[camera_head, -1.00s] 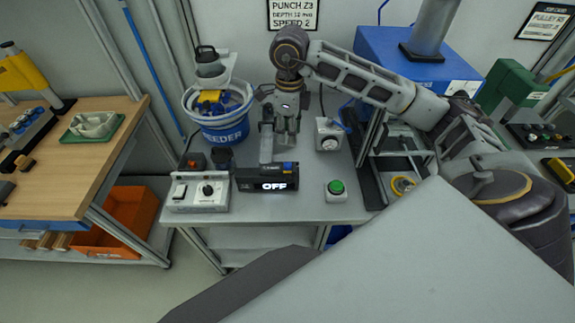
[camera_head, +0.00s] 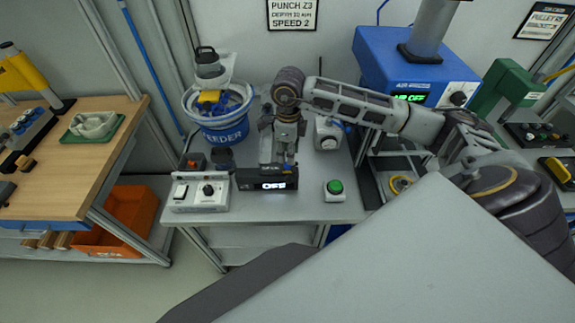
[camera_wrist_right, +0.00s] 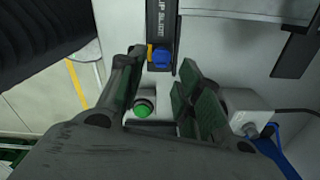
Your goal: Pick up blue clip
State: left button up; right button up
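The blue clip (camera_wrist_right: 160,57) lies at the near end of a dark slide rail (camera_wrist_right: 161,22) in the right wrist view. My right gripper (camera_head: 282,158) points down over the rail beside that display. In the right wrist view its two fingers are spread, with the clip seen in the gap between their tips. Nothing is held; whether the fingers are level with the clip I cannot tell. My left gripper is not in view.
A green push button (camera_head: 335,188) stands right of the display box. A white switch box (camera_head: 197,196) stands left, with a blue feeder bowl (camera_head: 222,133) behind it. A white box with a dial (camera_head: 327,133) and a blue press (camera_head: 396,55) stand to the right.

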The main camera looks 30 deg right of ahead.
aim_at(287, 166)
jog(key=shift+f, duration=0.15)
jog(key=shift+w+a+f+p, duration=0.1)
jog(key=shift+f+p, duration=0.35)
jog(key=shift+f, duration=0.3)
jog(key=shift+w+f+p, duration=0.1)
jog(key=shift+f+p, duration=0.35)
jog(key=shift+f, duration=1.3)
jog(key=c, duration=0.5)
